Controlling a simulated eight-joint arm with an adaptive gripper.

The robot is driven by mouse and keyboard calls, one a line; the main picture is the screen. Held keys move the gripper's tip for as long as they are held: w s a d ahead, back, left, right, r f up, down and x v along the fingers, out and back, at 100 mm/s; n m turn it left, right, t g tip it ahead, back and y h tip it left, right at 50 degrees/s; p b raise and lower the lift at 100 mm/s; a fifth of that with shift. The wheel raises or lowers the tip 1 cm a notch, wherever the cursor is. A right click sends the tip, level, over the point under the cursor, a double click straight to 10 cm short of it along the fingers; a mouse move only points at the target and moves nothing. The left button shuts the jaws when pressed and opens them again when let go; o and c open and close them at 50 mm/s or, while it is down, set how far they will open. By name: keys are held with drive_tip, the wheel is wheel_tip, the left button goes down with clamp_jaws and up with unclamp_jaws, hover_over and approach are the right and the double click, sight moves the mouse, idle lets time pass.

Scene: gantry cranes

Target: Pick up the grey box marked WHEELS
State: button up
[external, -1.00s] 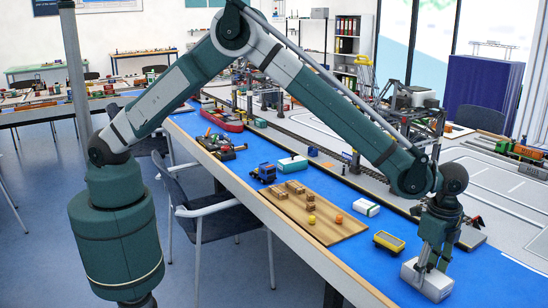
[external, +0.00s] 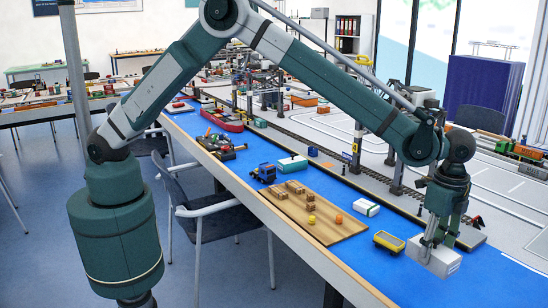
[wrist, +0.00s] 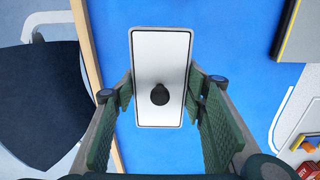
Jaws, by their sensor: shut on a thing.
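The grey box (external: 433,260) is at the right of the external view, with small dark marks on its side too small to read. In the wrist view the box (wrist: 162,55) shows a pale, dark-edged top with a round black knob. My gripper (external: 430,241) is shut on the box from above. In the wrist view the gripper's green-padded fingers (wrist: 160,92) stand on either side of it. The box seems to hang a little above the blue table top (external: 375,280).
A yellow wagon (external: 388,242) stands just left of the box. A white and green box (external: 366,208) and a wooden board (external: 310,215) with small blocks lie farther left. The table edge and a chair (wrist: 38,90) are on the left in the wrist view.

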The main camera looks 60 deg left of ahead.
drive_tip(key=shift+r, duration=0.75)
